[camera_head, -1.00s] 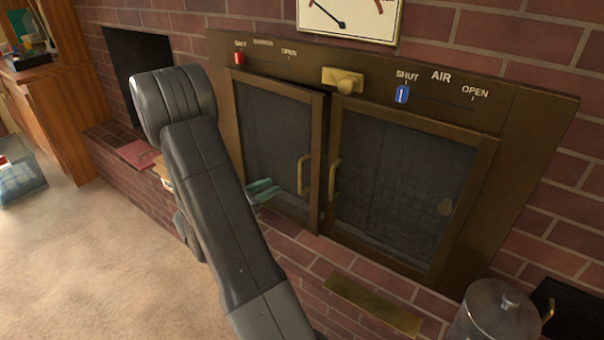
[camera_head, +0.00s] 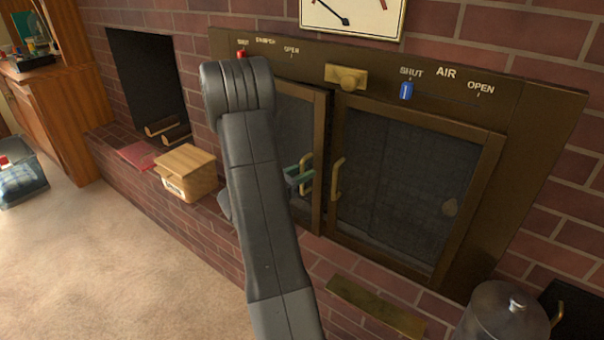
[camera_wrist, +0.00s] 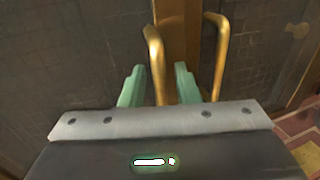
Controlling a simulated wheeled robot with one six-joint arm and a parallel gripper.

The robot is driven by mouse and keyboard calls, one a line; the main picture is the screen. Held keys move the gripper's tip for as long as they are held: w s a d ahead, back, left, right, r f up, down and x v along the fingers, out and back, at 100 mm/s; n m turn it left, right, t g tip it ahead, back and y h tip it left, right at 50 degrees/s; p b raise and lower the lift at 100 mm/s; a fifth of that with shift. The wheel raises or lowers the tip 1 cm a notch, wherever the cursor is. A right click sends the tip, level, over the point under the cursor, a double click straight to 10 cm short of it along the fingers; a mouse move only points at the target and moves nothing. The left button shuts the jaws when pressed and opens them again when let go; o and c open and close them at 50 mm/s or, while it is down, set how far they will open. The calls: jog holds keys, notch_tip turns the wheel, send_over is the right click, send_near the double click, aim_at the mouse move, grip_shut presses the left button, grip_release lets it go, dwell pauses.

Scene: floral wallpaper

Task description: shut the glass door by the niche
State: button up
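The left glass door (camera_head: 298,124), nearer the niche (camera_head: 145,80), has a brown frame and dark glass. It stands slightly ajar, its right edge out from the surround. Its brass handle (camera_head: 307,178) also shows in the wrist view (camera_wrist: 156,62). The right glass door (camera_head: 400,185) looks shut; its handle (camera_head: 336,180) stands close beside. My gripper (camera_head: 299,178), with green fingers, is at the left door's handle. In the wrist view my gripper (camera_wrist: 160,84) is open, with that handle between the finger lines; contact cannot be told. My arm hides the left part of this door.
A wooden box (camera_head: 186,172) and a red book (camera_head: 137,155) lie on the brick ledge left of my arm. A metal pot (camera_head: 503,315) stands at lower right. A brass plate (camera_head: 374,306) lies below the doors.

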aim_at(313, 166)
grip_shut()
jog(key=x, duration=0.2)
jog(key=shift+w+d, duration=0.2)
jog(key=shift+w, duration=0.2)
jog(key=shift+w+d, duration=0.2)
jog(key=shift+a+r, duration=0.1)
grip_release()
jog(key=shift+w+d, duration=0.1)
jog(key=shift+d, duration=0.1)
